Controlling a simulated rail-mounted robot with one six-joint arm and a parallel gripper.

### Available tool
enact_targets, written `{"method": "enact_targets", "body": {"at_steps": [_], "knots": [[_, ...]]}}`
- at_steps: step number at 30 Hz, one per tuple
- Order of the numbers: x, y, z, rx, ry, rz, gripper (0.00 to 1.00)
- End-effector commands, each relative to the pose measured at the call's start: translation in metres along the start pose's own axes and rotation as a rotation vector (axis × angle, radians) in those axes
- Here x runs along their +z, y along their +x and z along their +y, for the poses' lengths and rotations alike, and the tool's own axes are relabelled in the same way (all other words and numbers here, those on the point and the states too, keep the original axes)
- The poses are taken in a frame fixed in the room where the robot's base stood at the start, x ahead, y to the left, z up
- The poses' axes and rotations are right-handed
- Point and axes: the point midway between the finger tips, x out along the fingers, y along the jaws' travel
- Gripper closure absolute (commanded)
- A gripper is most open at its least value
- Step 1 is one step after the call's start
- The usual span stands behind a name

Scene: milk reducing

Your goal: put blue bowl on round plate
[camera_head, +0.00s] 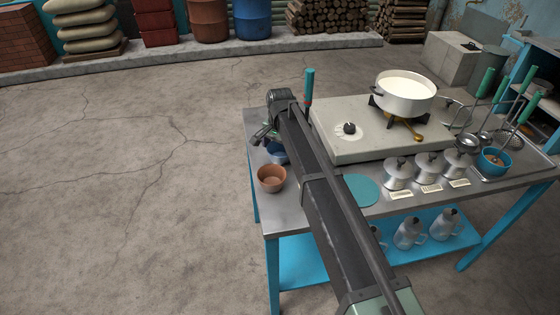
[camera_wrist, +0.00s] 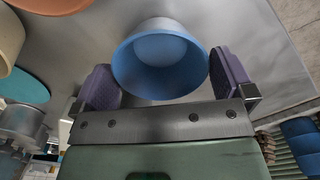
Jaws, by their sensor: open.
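The blue bowl (camera_head: 278,153) stands near the left end of the metal table, partly hidden by my arm in the head view. In the wrist view the blue bowl (camera_wrist: 160,62) lies between the two purple finger pads of my gripper (camera_wrist: 165,82). The pads are apart, one on each side of the bowl, and I cannot tell whether either touches it. In the head view my gripper (camera_head: 264,134) is at the bowl, its fingers mostly hidden. The flat teal round plate (camera_head: 362,190) lies right of my arm and holds nothing; it also shows in the wrist view (camera_wrist: 26,86).
A brown bowl (camera_head: 271,179) stands just in front of the blue bowl. A stove (camera_head: 345,150) with a white pot (camera_head: 406,94) fills the table's back. Several metal pots (camera_head: 397,175) stand right of the plate. A teal-handled tool (camera_head: 309,88) stands upright behind my arm.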

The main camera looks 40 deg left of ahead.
Motion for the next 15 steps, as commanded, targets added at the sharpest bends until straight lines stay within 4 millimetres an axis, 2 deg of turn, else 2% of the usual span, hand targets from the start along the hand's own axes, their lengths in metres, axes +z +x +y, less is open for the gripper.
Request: {"method": "enact_targets", "body": {"at_steps": [1,3,11,15], "knots": [[-0.002,0.022,0.0,0.0,0.0,0.0,0.0],[-0.001,0.033,0.0,0.0,0.0,0.0,0.0],[-0.001,0.031,0.0,0.0,0.0,0.0,0.0],[-0.001,0.031,0.0,0.0,0.0,0.0,0.21]]}}
